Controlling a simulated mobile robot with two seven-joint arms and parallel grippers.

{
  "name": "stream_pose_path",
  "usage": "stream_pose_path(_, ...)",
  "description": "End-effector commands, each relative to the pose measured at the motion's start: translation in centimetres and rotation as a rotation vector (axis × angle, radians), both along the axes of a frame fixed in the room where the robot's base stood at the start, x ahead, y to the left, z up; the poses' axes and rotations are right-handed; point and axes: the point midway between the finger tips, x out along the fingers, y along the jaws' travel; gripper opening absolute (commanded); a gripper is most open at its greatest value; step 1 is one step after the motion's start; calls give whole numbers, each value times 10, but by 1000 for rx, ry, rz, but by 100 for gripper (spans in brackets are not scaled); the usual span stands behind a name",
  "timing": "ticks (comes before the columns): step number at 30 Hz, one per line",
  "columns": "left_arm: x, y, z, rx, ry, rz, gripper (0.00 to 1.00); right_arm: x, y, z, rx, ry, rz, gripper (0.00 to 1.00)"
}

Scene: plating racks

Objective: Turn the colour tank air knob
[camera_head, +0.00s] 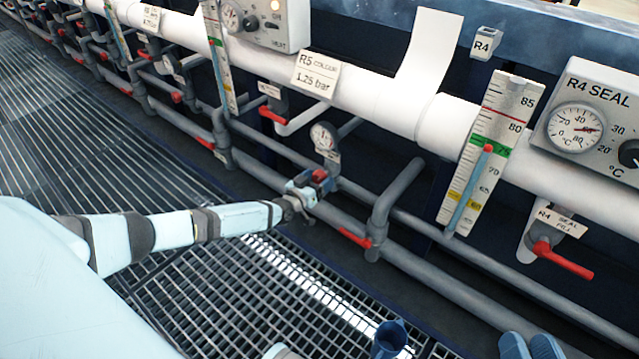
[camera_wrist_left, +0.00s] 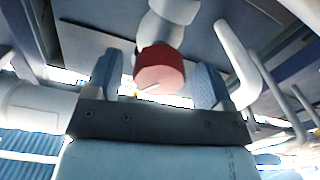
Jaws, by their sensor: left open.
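The red air knob (camera_head: 320,175) sits on a small valve below a round pressure gauge (camera_head: 323,136), on the grey piping under the "R5 COLOUR 1.25 bar" sign (camera_head: 316,75). My left gripper (camera_head: 303,192) is at the knob. In the left wrist view the red knob (camera_wrist_left: 160,68) lies between my two blue fingers, with visible gaps on both sides, so the left gripper (camera_wrist_left: 157,84) is open around it and not closed on it.
Red lever valves (camera_head: 355,238) sit on the lower pipes, with another at the R4 seal fill (camera_head: 562,260). A grey pipe bend (camera_head: 388,200) rises right of the knob. A level gauge (camera_head: 490,150) stands further right. Open floor grating (camera_head: 250,290) lies in front.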

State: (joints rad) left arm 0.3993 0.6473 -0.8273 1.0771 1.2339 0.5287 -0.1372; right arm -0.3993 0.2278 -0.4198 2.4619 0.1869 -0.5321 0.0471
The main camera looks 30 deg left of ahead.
Motion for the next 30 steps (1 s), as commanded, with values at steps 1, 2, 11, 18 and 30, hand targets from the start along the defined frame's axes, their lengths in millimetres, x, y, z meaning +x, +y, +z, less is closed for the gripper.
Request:
stream_pose_path(1,4,0,-2,0,0,0,76,0,0,-3,-6,-2,2,40)
stream_pose_path(2,6,0,-1,0,0,0,76,1,0,-3,-8,-2,2,40)
stream_pose_path(11,10,-1,0,0,0,0,76,1,-1,-3,-14,-3,3,40)
stream_pose_path(18,9,-1,0,0,0,0,32,1,-1,-3,-14,-3,3,40)
stream_pose_path(30,9,-1,4,192,-12,3,27,-3,1,19,43,-13,-17,40)
